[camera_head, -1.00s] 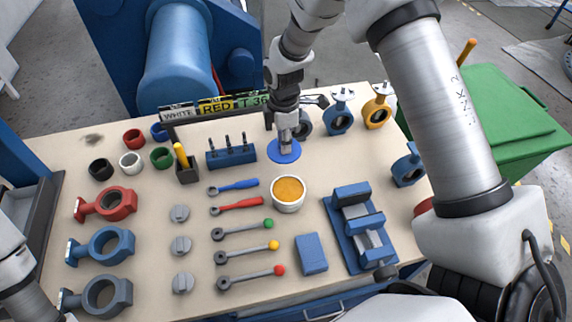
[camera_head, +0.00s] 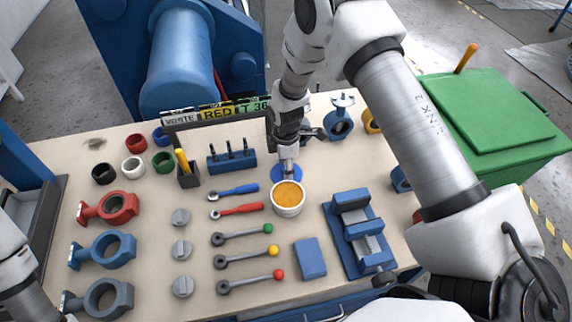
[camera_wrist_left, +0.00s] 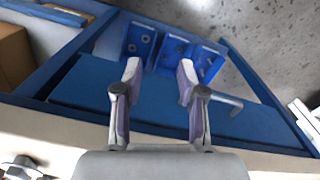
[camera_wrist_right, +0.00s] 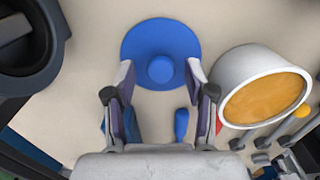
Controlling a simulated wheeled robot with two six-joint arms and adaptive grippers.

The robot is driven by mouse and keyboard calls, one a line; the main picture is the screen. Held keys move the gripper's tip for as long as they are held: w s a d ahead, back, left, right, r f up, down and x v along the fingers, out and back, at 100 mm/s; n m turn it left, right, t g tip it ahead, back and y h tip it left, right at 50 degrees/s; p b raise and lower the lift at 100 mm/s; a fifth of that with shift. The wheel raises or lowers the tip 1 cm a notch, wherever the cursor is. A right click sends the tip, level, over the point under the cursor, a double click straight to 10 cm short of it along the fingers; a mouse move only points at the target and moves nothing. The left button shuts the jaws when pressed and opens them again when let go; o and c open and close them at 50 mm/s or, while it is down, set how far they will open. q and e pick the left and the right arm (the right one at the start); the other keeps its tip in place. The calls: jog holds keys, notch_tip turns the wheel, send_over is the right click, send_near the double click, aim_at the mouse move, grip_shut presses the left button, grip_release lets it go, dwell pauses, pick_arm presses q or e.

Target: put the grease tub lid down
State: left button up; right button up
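The blue grease tub lid (camera_head: 291,171) lies flat on the table just behind the grease tub (camera_head: 288,211), apart from it or nearly so. In the right wrist view the lid (camera_wrist_right: 150,37) is knob up, with the tub (camera_wrist_right: 228,80) and its orange grease to the right. My right gripper (camera_head: 287,166) is just above the lid. Its fingers (camera_wrist_right: 161,80) are spread apart, with a clear gap on either side of the knob. In the left wrist view my left gripper (camera_wrist_left: 159,75) is open and empty, beyond the table edge.
A blue block with upright pins (camera_head: 231,160) and blue and red wrenches (camera_head: 236,209) are left of the tub. A blue vise (camera_head: 358,230) stands to the right, a blue box (camera_head: 310,258) in front. Valve bodies (camera_head: 340,122) stand behind, right of my gripper.

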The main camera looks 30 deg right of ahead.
jog(key=shift+r, duration=0.1)
jog(key=shift+r, duration=0.3)
notch_tip(320, 180, up, 12)
jog(key=b, duration=0.1)
jog(key=shift+f, duration=0.25)
